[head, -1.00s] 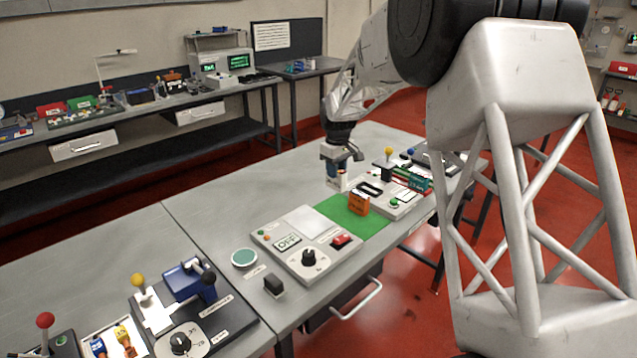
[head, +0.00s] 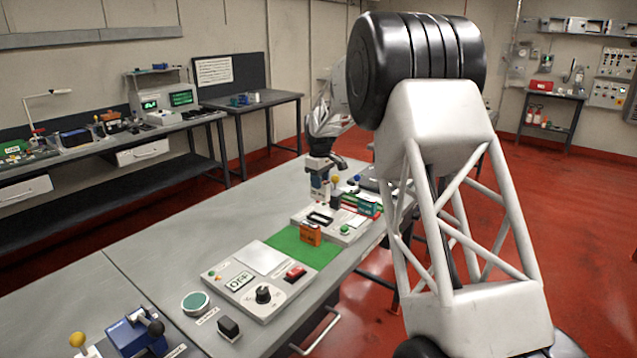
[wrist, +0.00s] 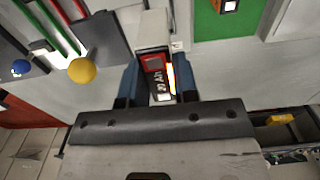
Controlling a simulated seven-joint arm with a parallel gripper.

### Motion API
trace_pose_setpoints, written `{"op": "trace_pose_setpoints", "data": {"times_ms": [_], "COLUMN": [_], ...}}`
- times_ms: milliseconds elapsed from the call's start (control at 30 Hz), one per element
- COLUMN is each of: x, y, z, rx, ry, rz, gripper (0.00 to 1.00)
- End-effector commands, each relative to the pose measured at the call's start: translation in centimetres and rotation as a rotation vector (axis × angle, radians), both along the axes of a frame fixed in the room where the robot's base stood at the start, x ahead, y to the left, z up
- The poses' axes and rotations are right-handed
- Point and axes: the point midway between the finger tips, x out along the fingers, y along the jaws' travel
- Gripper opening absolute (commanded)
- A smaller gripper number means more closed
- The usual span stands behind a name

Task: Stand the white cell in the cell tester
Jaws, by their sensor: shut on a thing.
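My gripper (head: 321,196) is shut on the white cell, holding it above the bench at the far end. In the wrist view the white cell (wrist: 155,30) sits between the two blue fingers (wrist: 157,82), with a red and black label facing the camera. In the head view the cell is small and partly hidden by the fingers. Below and in front is a light grey unit (head: 335,232) with a black-rimmed slot (head: 319,218) and a green button; I cannot tell for certain whether it is the cell tester. The cell appears apart from it.
An orange block (head: 310,234) stands on the green mat (head: 288,243). A grey panel (head: 250,290) with an OFF display, knob and red switch lies nearer. A yellow ball knob (wrist: 82,70) and green and red bars stand close to my gripper.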

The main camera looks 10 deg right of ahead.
Motion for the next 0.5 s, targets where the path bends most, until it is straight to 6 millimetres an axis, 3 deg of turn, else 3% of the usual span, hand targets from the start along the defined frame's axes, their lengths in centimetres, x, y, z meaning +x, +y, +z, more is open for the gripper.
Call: {"op": "trace_pose_setpoints", "data": {"times_ms": [500], "x": [0.0], "y": [0.0], "z": [-1.3], "rx": [0.0], "ry": [0.0], "rz": [0.0], "gripper": [0.04]}}
